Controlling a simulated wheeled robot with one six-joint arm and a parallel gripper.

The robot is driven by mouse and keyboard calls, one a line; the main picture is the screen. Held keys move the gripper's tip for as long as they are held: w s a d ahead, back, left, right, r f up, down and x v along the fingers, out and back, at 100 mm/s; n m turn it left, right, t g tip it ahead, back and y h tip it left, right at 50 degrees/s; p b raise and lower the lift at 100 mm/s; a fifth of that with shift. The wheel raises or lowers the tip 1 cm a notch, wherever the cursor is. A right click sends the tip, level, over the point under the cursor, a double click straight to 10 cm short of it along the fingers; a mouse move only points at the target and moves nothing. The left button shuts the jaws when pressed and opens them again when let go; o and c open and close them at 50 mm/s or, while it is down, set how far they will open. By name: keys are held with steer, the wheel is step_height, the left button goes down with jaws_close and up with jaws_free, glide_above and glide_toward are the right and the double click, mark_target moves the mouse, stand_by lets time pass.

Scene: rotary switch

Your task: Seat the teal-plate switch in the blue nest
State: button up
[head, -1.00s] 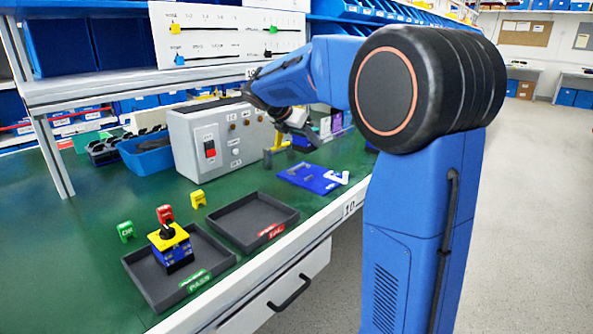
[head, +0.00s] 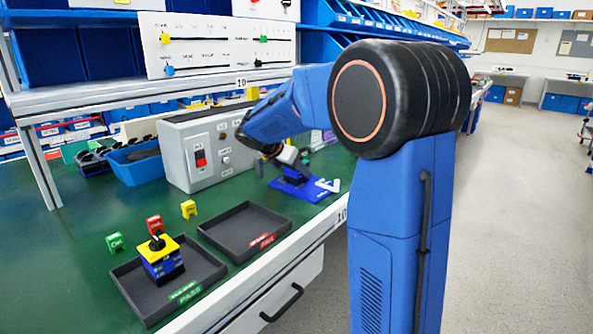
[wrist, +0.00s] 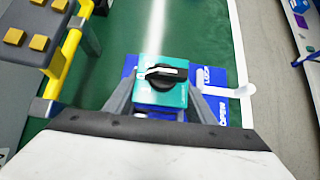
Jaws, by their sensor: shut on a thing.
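The teal-plate switch (wrist: 162,94) shows in the wrist view, with a black rotary knob carrying a white line on its teal top. My gripper (wrist: 161,103) is shut on it, one finger on each side. The blue nest (wrist: 214,108) lies under and around the switch, with a white lever at its right. In the head view the blue nest (head: 314,190) is near the bench's front edge, and my gripper (head: 293,176) is over it. The switch's underside is hidden, so I cannot tell whether it is down in the nest.
A yellow-plate switch (head: 160,257) stands in the dark PASS tray (head: 134,289). The empty FAIL tray (head: 246,231) is beside it. A grey test box (head: 205,150) stands behind, and a yellow bar (wrist: 63,63) is left of the gripper in the wrist view.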

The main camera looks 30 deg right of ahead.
steer(key=shift+f, duration=0.1)
steer(key=o, duration=1.2)
